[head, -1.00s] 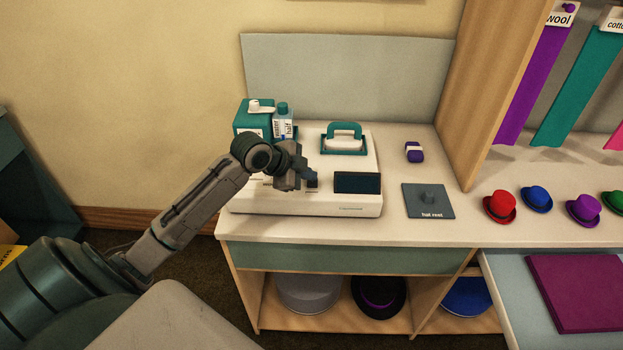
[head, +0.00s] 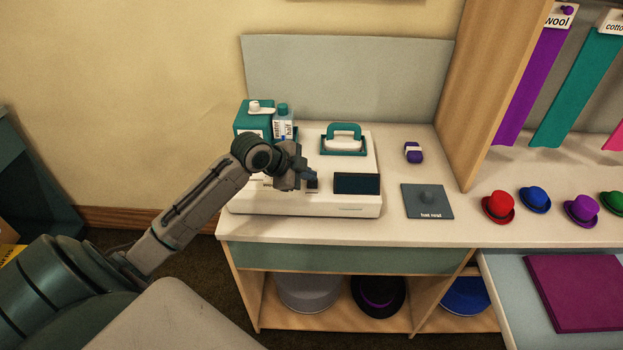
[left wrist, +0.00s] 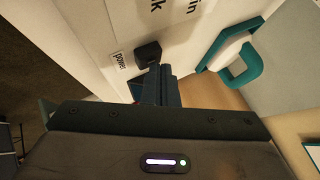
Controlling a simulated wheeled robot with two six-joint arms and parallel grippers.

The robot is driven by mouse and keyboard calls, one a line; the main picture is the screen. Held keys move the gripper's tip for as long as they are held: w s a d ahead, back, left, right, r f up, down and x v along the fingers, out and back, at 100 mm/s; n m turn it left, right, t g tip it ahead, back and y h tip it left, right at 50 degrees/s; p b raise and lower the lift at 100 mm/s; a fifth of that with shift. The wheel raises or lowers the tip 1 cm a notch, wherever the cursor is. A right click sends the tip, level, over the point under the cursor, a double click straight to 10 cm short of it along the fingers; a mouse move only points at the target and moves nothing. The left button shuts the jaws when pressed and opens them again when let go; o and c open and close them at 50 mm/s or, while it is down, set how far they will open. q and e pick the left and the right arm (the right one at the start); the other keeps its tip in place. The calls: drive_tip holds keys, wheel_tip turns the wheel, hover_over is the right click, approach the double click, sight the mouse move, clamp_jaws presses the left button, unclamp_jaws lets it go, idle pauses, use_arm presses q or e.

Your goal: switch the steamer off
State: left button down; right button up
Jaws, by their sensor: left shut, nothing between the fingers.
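The steamer (head: 360,208) is a white machine on the counter with a teal tank (head: 252,119), a teal-handled iron piece (head: 344,138) on top and a dark display (head: 356,183) at its front. My left gripper (head: 312,175) is shut and empty over the front of the machine, left of the display. In the left wrist view its closed fingertips (left wrist: 156,72) are right at a black switch (left wrist: 147,53) beside a "power" label (left wrist: 120,61). I cannot tell whether they touch it. The switch's position is partly hidden by the fingers. My right gripper is not in view.
A small white-and-teal bottle (head: 283,122) stands by the tank. Right of the steamer lie a purple banded item (head: 413,153) and a grey "hat rest" plate (head: 428,208). Small coloured hats (head: 499,207) stand farther right, past a wooden divider (head: 465,100).

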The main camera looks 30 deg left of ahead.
sight(308, 183)
use_arm(q)
drive_tip(key=shift+r+p, duration=0.6)
drive_tip(key=shift+r, duration=0.1)
wheel_tip(308, 183, up, 4)
drive_tip(key=p, duration=0.3)
drive_tip(key=shift+f, duration=0.2)
drive_tip(key=shift+r+p, duration=0.5)
drive_tip(key=shift+r, duration=0.05)
